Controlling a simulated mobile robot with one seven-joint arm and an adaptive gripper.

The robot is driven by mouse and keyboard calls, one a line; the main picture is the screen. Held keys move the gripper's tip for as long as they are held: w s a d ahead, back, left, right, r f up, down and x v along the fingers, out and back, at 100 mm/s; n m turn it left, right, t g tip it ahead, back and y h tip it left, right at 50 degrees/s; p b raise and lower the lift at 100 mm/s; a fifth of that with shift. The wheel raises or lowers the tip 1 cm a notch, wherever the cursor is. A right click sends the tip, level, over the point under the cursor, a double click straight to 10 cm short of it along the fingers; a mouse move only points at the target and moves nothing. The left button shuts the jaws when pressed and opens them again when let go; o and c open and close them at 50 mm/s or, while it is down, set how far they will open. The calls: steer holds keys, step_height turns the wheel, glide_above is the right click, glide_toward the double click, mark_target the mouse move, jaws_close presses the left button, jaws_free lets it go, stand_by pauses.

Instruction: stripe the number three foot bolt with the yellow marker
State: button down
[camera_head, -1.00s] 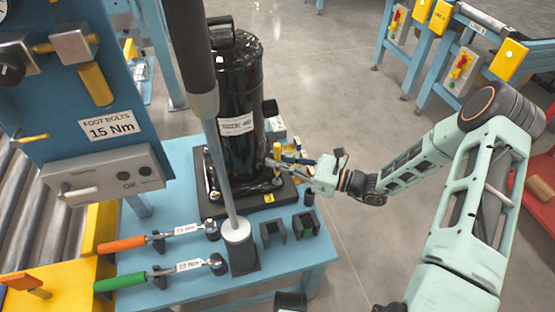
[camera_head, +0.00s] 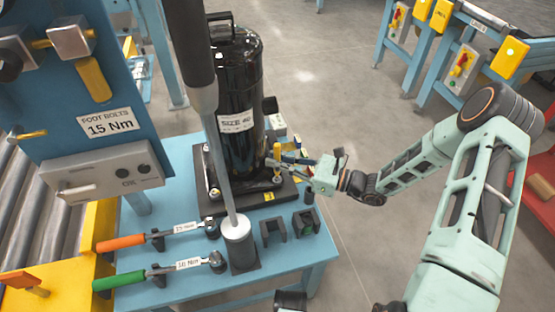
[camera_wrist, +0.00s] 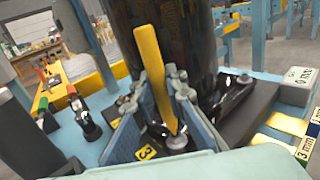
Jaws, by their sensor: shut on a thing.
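My gripper (camera_head: 284,163) is beside the base of the black compressor (camera_head: 236,100), at its front right corner. In the wrist view its blue fingers (camera_wrist: 166,118) are shut on the yellow marker (camera_wrist: 152,65). The marker leans, its tapered end pointing down. That end is at or just above the head of a foot bolt (camera_wrist: 177,140); I cannot tell if they touch. A yellow label reading 3 (camera_wrist: 146,152) lies beside this bolt, and the label also shows in the head view (camera_head: 269,196). Any stripe on the bolt head cannot be made out.
Orange (camera_head: 121,243) and green (camera_head: 119,281) handled torque wrenches lie at the left of the blue table (camera_head: 185,295). A blue panel (camera_head: 95,75) stands left.

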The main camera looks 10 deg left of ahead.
steer(key=shift+r+p, duration=2.1)
steer(key=shift+r, duration=0.45)
steer(key=shift+d+f, duration=0.1)
